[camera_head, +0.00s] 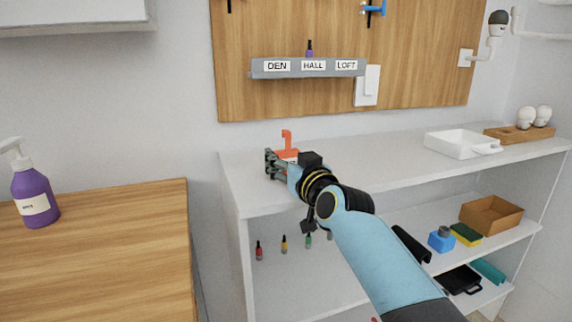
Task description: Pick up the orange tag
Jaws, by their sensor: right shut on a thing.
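An orange tag (287,138) with an upright, hooked top shows just behind my right gripper (274,161), above the left end of the white shelf top (399,158). My right gripper is shut on the tag. Its fingers and wrist hide the tag's lower part, so I cannot tell whether the tag touches the shelf top. My left gripper is not in view.
A grey rail (255,69) labelled DEN, HALL and LOFT hangs on the wooden board (420,60). A purple bottle (35,197) stands on the wooden counter (100,250). A white tray (450,153) is on the shelf's right; its middle is clear.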

